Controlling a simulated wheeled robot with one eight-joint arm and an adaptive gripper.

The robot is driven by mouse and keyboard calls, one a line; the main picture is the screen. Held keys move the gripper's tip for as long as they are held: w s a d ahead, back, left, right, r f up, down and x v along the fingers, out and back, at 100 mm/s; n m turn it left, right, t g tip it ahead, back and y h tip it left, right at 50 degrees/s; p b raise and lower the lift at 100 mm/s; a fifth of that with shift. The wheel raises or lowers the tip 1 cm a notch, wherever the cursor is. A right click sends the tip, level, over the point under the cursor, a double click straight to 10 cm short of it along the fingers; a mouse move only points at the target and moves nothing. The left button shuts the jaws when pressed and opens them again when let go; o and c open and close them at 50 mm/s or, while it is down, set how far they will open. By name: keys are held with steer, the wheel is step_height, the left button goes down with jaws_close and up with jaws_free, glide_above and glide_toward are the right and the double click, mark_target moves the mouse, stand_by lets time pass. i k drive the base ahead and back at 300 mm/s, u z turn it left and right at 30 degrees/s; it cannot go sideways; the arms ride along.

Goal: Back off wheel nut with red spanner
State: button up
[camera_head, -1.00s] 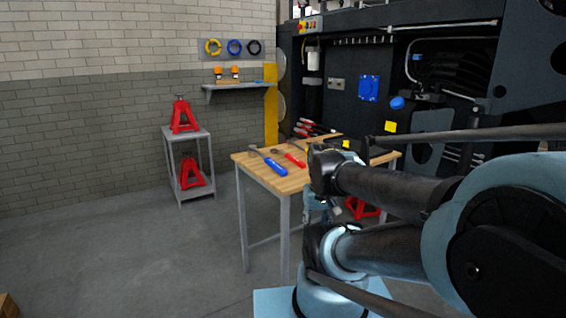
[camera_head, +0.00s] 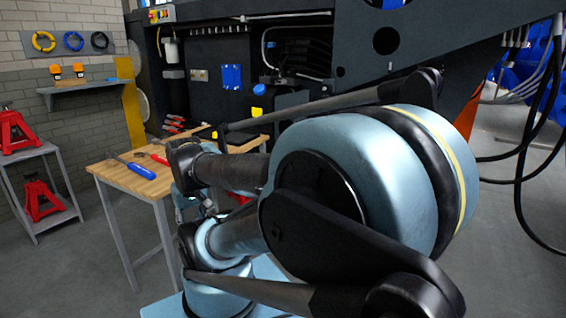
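The red spanner (camera_head: 158,159) lies on the wooden top of the workbench (camera_head: 120,180), at the left of the view. Its right end is close to my arm, which covers part of the bench. A blue-handled spanner (camera_head: 142,171) lies in front of it, apart from it. My arm is folded across the middle of the view. What seems to be my gripper (camera_head: 190,205) hangs beside the bench, partly hidden by my arm; its fingers cannot be made out. I see no wheel nut in this view.
The dark harvester chassis (camera_head: 205,72) stands behind the bench. A grey stand (camera_head: 50,218) with red jacks (camera_head: 15,132) is at the left. Black cables (camera_head: 520,165) hang at the right. Grey floor shows clear between stand and bench, and at the lower right.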

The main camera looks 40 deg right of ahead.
mark_target(158, 158)
steer(key=z, duration=0.55)
steer(key=k, duration=1.25)
steer(key=z, duration=1.05)
steer(key=i, duration=1.55)
steer(key=u, duration=2.05)
